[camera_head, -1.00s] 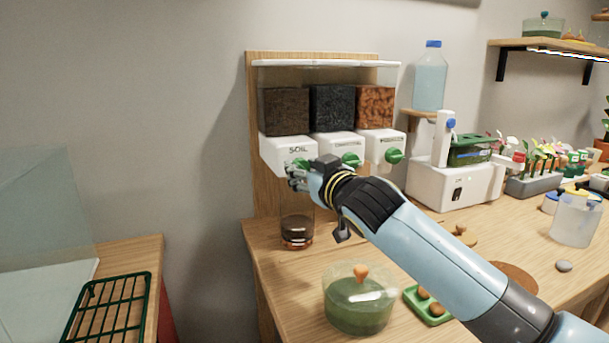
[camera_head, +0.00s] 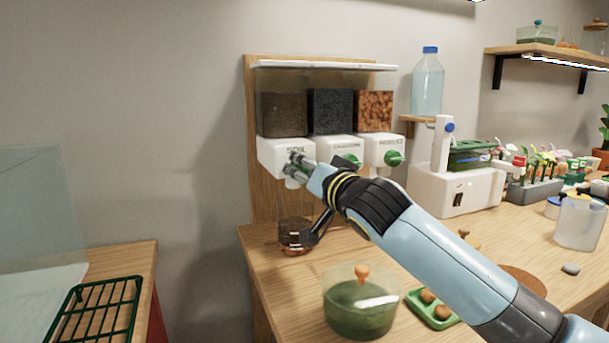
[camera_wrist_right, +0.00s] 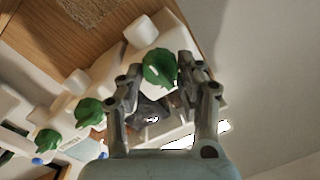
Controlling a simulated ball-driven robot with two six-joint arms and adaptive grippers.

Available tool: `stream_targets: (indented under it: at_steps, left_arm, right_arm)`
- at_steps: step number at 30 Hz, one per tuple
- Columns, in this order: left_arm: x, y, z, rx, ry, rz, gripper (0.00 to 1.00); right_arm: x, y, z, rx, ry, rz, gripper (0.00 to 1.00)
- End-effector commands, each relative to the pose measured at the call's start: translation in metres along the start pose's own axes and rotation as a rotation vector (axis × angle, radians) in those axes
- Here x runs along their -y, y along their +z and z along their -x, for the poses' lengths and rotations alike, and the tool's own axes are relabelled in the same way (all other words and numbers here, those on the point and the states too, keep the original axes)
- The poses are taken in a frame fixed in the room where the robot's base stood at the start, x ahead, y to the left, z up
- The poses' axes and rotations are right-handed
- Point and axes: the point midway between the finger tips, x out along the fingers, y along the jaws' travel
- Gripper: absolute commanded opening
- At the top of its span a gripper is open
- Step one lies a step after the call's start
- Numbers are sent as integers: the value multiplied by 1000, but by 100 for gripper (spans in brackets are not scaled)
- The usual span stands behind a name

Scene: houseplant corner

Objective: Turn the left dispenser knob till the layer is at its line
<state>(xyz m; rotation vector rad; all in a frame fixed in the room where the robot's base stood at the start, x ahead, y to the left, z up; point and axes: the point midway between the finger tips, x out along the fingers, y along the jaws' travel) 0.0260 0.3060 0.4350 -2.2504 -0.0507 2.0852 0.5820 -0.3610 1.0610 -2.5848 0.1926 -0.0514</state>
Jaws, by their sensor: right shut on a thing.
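The left dispenser (camera_head: 273,156), marked SOIL, is the leftmost of three white dispenser fronts under clear bins. Its green knob (camera_wrist_right: 160,69) sits between the fingers of my right gripper (camera_head: 298,163), which is shut on it; in the head view the fingers mostly hide the knob. A clear jar (camera_head: 290,239) stands on the table below the outlet with a dark brown layer in its bottom. My right wrist partly covers the jar, and I cannot make out a line on it. My left gripper is out of view.
The middle green knob (camera_head: 350,161) and right green knob (camera_head: 393,158) are close to my right arm. A green-filled bowl (camera_head: 358,310) and a green tray (camera_head: 435,309) stand below the arm. A white machine (camera_head: 455,187) stands to the right.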

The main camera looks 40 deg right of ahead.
Motion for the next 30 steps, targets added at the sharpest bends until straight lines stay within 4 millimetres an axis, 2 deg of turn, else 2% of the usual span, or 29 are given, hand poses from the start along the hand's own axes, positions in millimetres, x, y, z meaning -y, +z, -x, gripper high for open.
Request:
stream_targets:
  at_steps: [17, 18, 21, 24, 30]
  left_arm:
    - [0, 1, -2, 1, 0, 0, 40]
    - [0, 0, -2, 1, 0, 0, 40]
    - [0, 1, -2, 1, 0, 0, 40]
    - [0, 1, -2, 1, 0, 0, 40]
    - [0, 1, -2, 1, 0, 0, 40]
  right_arm:
    - [-3, 3, 0, 3, 4, -40, 4]
    - [-3, 3, 0, 3, 4, -39, 38]
    - [-2, 3, 0, 3, 3, -39, 51]
    - [-2, 2, 0, 1, 2, -38, 60]
    - [-1, 1, 0, -1, 0, -38, 60]
